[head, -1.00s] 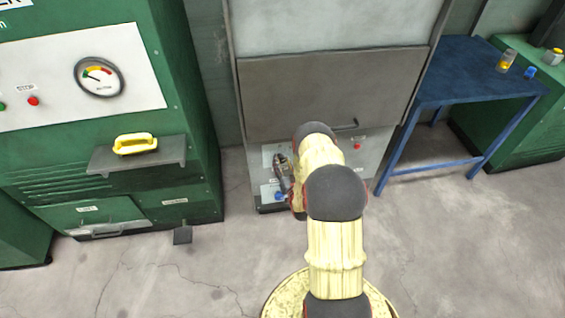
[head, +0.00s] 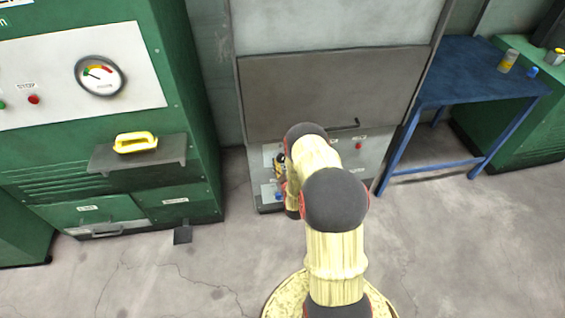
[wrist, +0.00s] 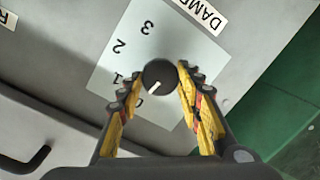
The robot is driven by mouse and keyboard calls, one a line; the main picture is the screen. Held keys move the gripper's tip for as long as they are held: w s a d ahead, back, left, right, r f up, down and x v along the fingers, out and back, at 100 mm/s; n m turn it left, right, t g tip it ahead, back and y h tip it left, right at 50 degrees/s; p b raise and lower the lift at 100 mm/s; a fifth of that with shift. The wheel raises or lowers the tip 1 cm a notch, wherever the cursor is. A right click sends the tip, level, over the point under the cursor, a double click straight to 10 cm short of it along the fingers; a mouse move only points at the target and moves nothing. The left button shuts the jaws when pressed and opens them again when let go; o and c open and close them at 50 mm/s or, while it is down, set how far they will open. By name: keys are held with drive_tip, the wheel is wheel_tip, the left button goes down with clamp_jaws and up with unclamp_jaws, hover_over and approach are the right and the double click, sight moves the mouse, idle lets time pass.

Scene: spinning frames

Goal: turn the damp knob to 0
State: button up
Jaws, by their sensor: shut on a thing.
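The damp knob (wrist: 159,76) is a round black dial on a pale plate with the figures 0 to 3, beside a label that reads "DAMP" and is partly cut off. Its white pointer line points down and left in the wrist view, close to the 0, which is partly hidden by my gripper. My gripper (wrist: 161,78) has its yellow and black fingers on both sides of the knob and is shut on it. In the head view my gripper (head: 280,164) is at the grey cabinet's lower panel, and my arm hides most of the knob area.
The grey cabinet (head: 330,90) has a red button (head: 358,146) and a dark handle on its right. A green machine (head: 190,80) stands left, with a yellow-handled shelf. A blue table (head: 470,70) with small containers stands right. The floor between is clear.

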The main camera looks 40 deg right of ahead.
drive_tip(key=shift+n, duration=0.7)
drive_tip(key=shift+h, duration=0.3)
drive_tip(key=o, duration=1.1)
drive_tip(key=shift+o, duration=0.3)
drive_tip(key=v, duration=1.2)
drive_tip(key=shift+r, duration=0.15)
drive_tip(key=shift+w, duration=0.1)
